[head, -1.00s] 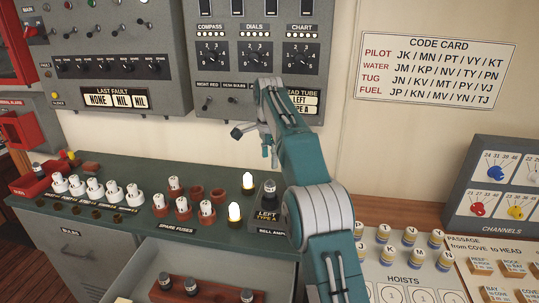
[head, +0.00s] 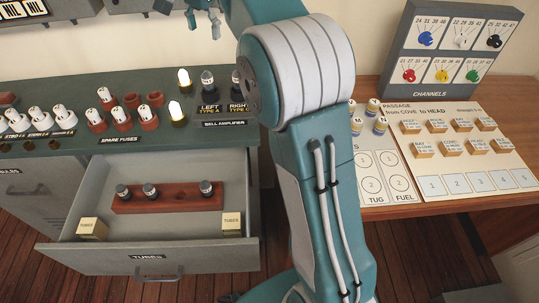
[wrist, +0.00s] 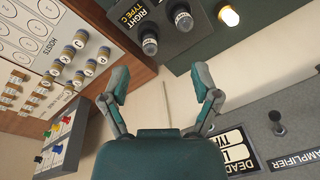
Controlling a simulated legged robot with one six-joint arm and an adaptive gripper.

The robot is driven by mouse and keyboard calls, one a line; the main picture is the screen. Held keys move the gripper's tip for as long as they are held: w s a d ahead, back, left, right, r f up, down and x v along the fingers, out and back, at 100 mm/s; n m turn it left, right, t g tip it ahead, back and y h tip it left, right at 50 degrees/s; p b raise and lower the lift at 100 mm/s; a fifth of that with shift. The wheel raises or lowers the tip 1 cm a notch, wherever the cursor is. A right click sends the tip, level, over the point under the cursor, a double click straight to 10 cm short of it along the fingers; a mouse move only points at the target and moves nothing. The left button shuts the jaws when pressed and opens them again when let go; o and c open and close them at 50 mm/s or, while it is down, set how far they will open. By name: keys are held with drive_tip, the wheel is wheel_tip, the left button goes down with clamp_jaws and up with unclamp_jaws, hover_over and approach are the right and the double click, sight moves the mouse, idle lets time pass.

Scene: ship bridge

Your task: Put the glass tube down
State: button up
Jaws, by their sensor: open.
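My gripper (head: 204,18) is at the top edge of the head view, partly cut off. In the wrist view my gripper (wrist: 160,80) has its fingers wide apart with nothing between them. One dark-capped glass tube (head: 207,82) stands upright in the left bell amplifier position, and another tube (head: 236,79) stands in the right one, partly beside my arm. In the wrist view the right tube (wrist: 149,43) stands beside the "RIGHT TYPE C" label, apart from the fingers. Several more tubes stand in a wooden rack (head: 172,203) in the open drawer.
The open drawer (head: 150,255) juts out below the green counter (head: 75,90) and holds two small boxes (head: 92,228). White fuses and brown sockets (head: 132,101) stand left of the amplifier. The channels box (head: 440,50) and a wooden table with tokens are at the right.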

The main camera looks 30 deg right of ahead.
drive_tip(key=s+n+t, duration=0.2)
drive_tip(key=s+n, duration=0.4)
drive_tip(key=s, duration=1.2)
drive_tip(key=s+f+n+t, duration=0.2)
drive_tip(key=s+f+n, duration=0.3)
drive_tip(key=s+f, duration=0.6)
drive_tip(key=s, duration=0.4)
drive_tip(key=shift+a+r+n, duration=0.1)
drive_tip(key=shift+n, duration=0.2)
